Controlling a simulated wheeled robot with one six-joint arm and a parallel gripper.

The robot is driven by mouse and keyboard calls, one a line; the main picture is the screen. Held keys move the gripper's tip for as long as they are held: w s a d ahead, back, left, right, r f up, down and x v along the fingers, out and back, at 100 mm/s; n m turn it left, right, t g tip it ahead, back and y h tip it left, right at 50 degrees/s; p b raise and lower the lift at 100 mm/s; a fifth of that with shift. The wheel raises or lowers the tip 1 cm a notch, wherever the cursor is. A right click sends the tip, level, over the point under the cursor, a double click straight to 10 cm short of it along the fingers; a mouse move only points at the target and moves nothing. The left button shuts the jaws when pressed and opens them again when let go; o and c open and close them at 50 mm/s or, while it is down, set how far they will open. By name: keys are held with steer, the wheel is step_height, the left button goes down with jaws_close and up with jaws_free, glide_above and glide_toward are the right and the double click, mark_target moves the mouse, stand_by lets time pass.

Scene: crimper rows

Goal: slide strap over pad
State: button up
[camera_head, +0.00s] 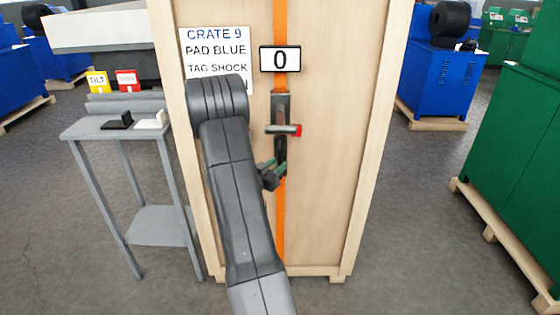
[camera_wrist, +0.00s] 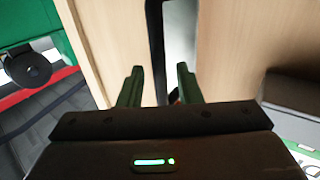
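The orange strap (camera_head: 281,225) runs vertically down the face of the tall wooden crate (camera_head: 335,180). A metal tensioner (camera_head: 280,103) with a dark lever and a red-tipped bar sits on the strap below the "0" display (camera_head: 280,59). My gripper (camera_head: 275,170) is close to the lower end of the tensioner. In the wrist view its two green fingers (camera_wrist: 158,85) stand apart, with a black bar (camera_wrist: 155,40) showing in the gap. I cannot tell whether they touch it. A card (camera_head: 213,50) on the crate reads "CRATE 9, PAD BLUE". I see no blue pad.
A grey stand (camera_head: 140,128) at left holds a black piece (camera_head: 118,122), a white piece (camera_head: 150,121), and yellow "TILT" (camera_head: 97,82) and red "SHOCK" (camera_head: 127,80) labels. Green (camera_head: 515,140) and blue (camera_head: 445,85) machines stand at right. Floor right of the crate is clear.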

steer(key=shift+x, duration=1.25)
jaws_close()
steer(key=d+b, duration=0.4)
steer(key=d, duration=0.9)
steer(key=shift+d+b, duration=0.15)
steer(key=shift+b, duration=0.2)
steer(key=shift+c, duration=0.4)
jaws_free()
steer(key=shift+d, duration=0.1)
steer(key=shift+o, duration=0.4)
steer(key=shift+d, duration=0.1)
